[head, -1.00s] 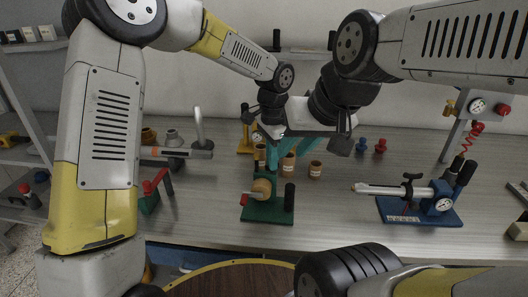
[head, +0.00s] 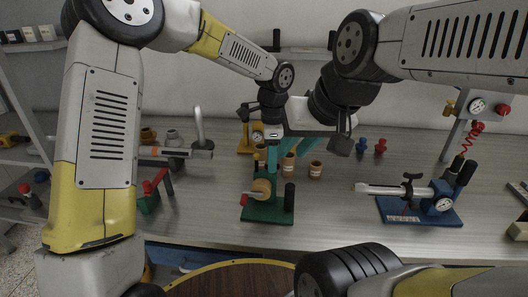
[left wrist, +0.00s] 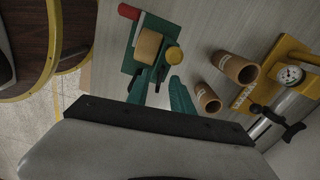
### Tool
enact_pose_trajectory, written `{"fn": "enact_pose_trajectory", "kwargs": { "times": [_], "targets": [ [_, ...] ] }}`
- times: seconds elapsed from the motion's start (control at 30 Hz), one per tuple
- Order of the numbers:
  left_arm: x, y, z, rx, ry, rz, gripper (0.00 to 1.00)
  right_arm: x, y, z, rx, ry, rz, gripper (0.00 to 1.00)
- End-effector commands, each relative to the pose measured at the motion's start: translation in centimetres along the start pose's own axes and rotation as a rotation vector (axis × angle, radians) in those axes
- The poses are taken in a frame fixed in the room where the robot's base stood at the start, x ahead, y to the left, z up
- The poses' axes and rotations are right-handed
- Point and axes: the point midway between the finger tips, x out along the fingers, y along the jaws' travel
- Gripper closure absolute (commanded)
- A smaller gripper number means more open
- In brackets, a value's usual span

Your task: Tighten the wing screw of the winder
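The winder (head: 266,210) stands on the table in the head view, a green base with a tan roll, a red grip at its left and a black post at its right. In the left wrist view the winder (left wrist: 148,48) shows from above, with a round yellow knob beside the roll. I cannot tell which part is the wing screw. My left gripper (head: 285,152) hangs behind and above the winder, its teal fingers apart and nothing seen between them. It also shows in the left wrist view (left wrist: 160,90), pointing toward the winder's knob side.
A blue device with a gauge (head: 420,208) stands at the right, a red-handled green tool (head: 150,197) at the left. Table is clear between winder and blue device.

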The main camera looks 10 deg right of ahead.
Motion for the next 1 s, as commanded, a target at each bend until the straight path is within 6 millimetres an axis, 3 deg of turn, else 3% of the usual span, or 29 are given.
{"fn": "enact_pose_trajectory", "kwargs": {
  "times": [0.33, 0.7, 1.0],
  "targets": [
    [-0.4, 0.0, 0.0, -0.001, 0.000, -0.001, 0.73, 0.0, 0.0, 0.0, 0.000, 0.000, 0.000, 0.73],
    [-6.2, -0.1, 0.0, -0.001, 0.001, -0.003, 0.73, 0.0, 0.0, 0.0, 0.000, 0.000, 0.000, 0.73],
    [-7.8, 0.0, 0.0, 0.000, 0.001, 0.000, 0.73, 0.0, 0.0, 0.0, 0.000, 0.000, 0.000, 0.73]
  ]
}}
